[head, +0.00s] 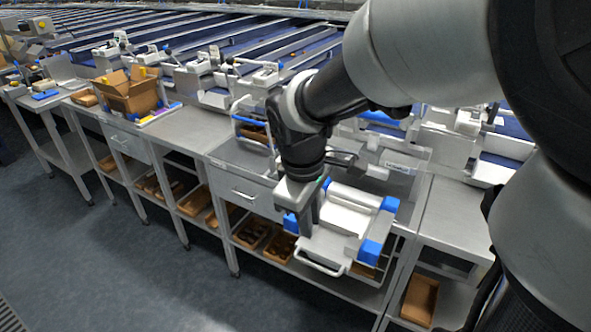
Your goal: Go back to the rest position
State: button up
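My gripper (308,222) hangs from the end of my arm, pointing down, near the middle of the head view. It is in front of a white tray-like unit (342,222) with blue corner blocks and a white front handle. The gripper covers part of the unit's left side. Whether it touches the unit cannot be seen. The fingers are small and partly merge with the unit behind, so I cannot tell if they are open or shut. I see no date clearly between them.
Steel benches (192,130) run across the view, with brown trays on lower shelves. A cardboard box (132,92) stands on the bench at left. A framed holder with a blue handle (252,120) is behind my wrist. Conveyor lanes lie behind. The grey floor (120,255) at lower left is clear.

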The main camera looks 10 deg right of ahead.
jog(key=shift+s+a+r, duration=0.1)
jog(key=shift+s+r, duration=0.05)
jog(key=shift+r, duration=0.65)
jog(key=s+d+r+m+t+p, duration=0.2)
jog(key=s+d+r+m+p, duration=0.1)
jog(key=r, duration=0.5)
jog(key=s+d+r+m+t+y+p, duration=0.1)
jog(key=s+d+r+m+p, duration=0.2)
jog(key=s+r+m+p, duration=0.3)
notch_tip(320, 180, up, 4)
jog(key=shift+s+f+m+t, duration=0.2)
jog(key=shift+s+m+t, duration=0.2)
jog(key=shift+s+m, duration=0.65)
